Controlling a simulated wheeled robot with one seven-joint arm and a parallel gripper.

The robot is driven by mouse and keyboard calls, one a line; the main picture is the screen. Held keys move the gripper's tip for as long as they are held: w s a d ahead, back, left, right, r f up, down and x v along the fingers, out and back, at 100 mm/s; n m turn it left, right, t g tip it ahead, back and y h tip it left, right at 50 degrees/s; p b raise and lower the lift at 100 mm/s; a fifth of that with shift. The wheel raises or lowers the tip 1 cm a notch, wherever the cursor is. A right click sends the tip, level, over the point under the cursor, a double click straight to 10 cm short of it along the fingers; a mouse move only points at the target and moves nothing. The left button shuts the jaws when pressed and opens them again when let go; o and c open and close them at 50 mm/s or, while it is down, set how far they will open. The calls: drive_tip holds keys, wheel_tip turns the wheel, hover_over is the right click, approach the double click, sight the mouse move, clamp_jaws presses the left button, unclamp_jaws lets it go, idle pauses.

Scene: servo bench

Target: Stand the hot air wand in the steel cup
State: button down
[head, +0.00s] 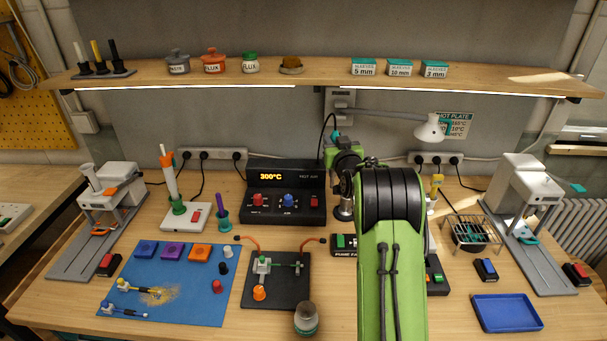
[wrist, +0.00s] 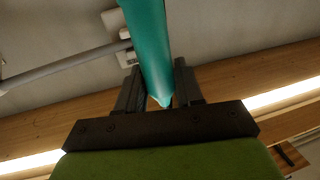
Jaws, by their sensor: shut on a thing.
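My gripper (wrist: 157,68) is shut on the teal handle of the hot air wand (wrist: 148,30) in the wrist view. The handle runs between both fingers and on past the top edge. In the head view my gripper (head: 337,149) is beside the hot air station, left of my arm. A bit of the teal wand (head: 335,135) shows there, with a black cable looping from it. The wand's lower part is hard to make out. A small shiny steel piece (head: 344,208) shows below my gripper, partly hidden by my arm; it looks like the steel cup, but I cannot tell surely.
The hot air station (head: 286,193) reads 300°C, left of my gripper. A white lamp (head: 430,128) reaches over from the back wall. A shelf (head: 300,80) runs above. A wire basket (head: 470,232) and a blue tray (head: 506,313) are at right; a blue mat (head: 180,300) is at left.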

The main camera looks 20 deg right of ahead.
drive_tip(key=s+d+r, duration=0.1)
drive_tip(key=d+r, duration=0.2)
drive_tip(key=d, duration=0.2)
wheel_tip(320, 180, down, 13)
drive_tip(key=b, duration=0.9)
drive_tip(key=shift+d+f+h, duration=0.15)
drive_tip(key=shift+d+h, duration=0.05)
drive_tip(key=shift+h, duration=0.1)
idle(0.3)
drive_tip(key=shift+b, duration=1.05)
drive_tip(key=c, duration=0.6)
unclamp_jaws()
drive_tip(key=shift+c, duration=0.2)
drive_tip(key=shift+s, duration=0.1)
